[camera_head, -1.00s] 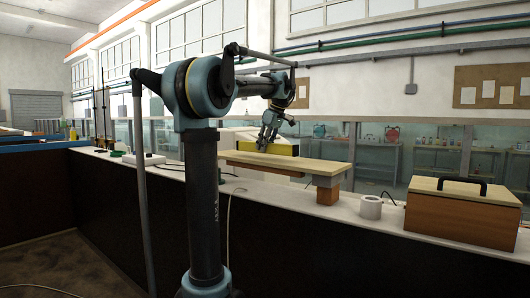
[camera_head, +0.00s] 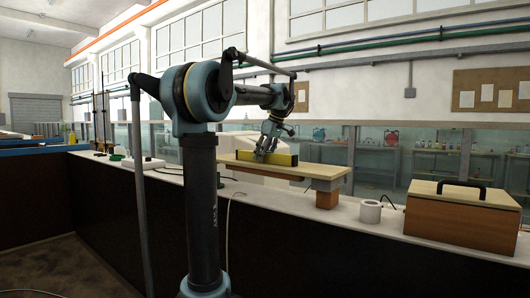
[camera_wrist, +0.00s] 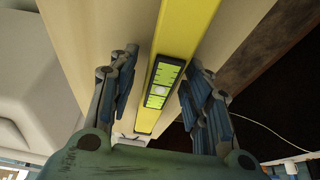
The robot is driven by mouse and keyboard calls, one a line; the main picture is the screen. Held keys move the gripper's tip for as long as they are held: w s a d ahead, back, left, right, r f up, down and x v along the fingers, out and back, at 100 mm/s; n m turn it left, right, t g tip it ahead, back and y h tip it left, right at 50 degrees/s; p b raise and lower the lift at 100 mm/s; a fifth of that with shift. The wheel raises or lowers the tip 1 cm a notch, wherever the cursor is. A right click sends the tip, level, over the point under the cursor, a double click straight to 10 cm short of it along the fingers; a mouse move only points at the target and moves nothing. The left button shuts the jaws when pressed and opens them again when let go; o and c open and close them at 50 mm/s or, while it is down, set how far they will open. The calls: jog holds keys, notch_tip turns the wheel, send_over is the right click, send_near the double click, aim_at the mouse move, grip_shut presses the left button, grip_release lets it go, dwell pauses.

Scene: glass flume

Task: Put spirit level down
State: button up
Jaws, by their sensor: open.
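The spirit level (camera_head: 286,160) is a long yellow bar with a dark-framed green vial window. It lies along the top of a pale wooden board (camera_head: 325,174). In the wrist view the level (camera_wrist: 188,28) runs between my fingers, above the bare board (camera_wrist: 95,25). My gripper (camera_head: 265,153) is low over the level's middle. In the wrist view my gripper (camera_wrist: 164,72) is open, with one finger on each side of the level and gaps between. The level's underside is hidden.
A wooden block (camera_head: 327,199) supports the board's right end. A white roll (camera_head: 370,212) and a wooden box (camera_head: 462,214) with a black handle stand to the right on the pale ledge (camera_head: 348,216). A glass wall runs behind.

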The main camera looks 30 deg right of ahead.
jog(key=v, duration=1.7)
jog(key=shift+a+r, duration=0.15)
jog(key=shift+r, duration=0.05)
jog(key=shift+s, duration=0.1)
